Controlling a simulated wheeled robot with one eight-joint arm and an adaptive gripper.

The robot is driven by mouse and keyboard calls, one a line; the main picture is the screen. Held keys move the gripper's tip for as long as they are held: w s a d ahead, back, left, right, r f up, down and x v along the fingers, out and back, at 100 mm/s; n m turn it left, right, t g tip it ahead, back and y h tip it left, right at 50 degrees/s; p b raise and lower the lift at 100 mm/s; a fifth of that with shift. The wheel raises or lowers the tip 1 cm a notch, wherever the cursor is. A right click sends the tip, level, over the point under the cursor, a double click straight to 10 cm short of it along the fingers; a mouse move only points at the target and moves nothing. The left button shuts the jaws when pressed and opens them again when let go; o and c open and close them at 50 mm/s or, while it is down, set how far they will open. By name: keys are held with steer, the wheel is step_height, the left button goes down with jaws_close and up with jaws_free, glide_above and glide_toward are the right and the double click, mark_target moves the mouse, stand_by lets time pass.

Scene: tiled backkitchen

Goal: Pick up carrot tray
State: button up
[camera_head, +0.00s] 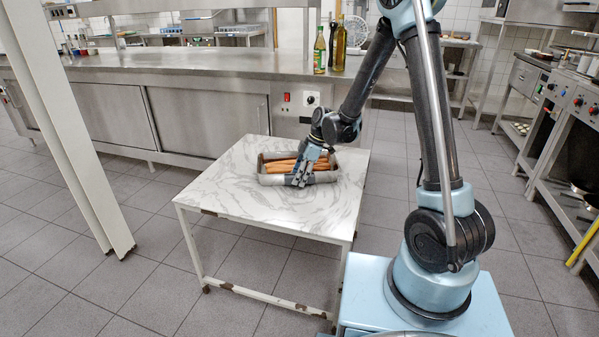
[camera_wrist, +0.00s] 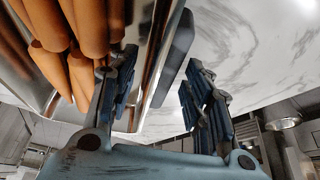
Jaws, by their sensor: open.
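The carrot tray (camera_head: 326,177) is a grey metal tray filled with orange carrots (camera_head: 276,168), on a white marble-patterned table. My gripper (camera_head: 301,181) points down at the tray's near side and hides part of it. In the wrist view my gripper (camera_wrist: 162,65) is open, with its two fingers well apart. One finger is on the carrot side, close to the carrots (camera_wrist: 62,50). The other is outside, over the marble top. The tray's metal wall and dark grip (camera_wrist: 178,52) lie between them. I cannot tell whether either finger touches the tray.
The marble table (camera_head: 228,190) is otherwise bare around the tray. Behind it runs a steel counter (camera_head: 190,66) with several bottles (camera_head: 339,48). A white post (camera_head: 70,130) stands at left. Cooking units (camera_head: 575,110) stand at right. Tiled floor is free around the table.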

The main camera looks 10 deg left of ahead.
steer(key=shift+f, duration=0.25)
stand_by(0.5)
jaws_close()
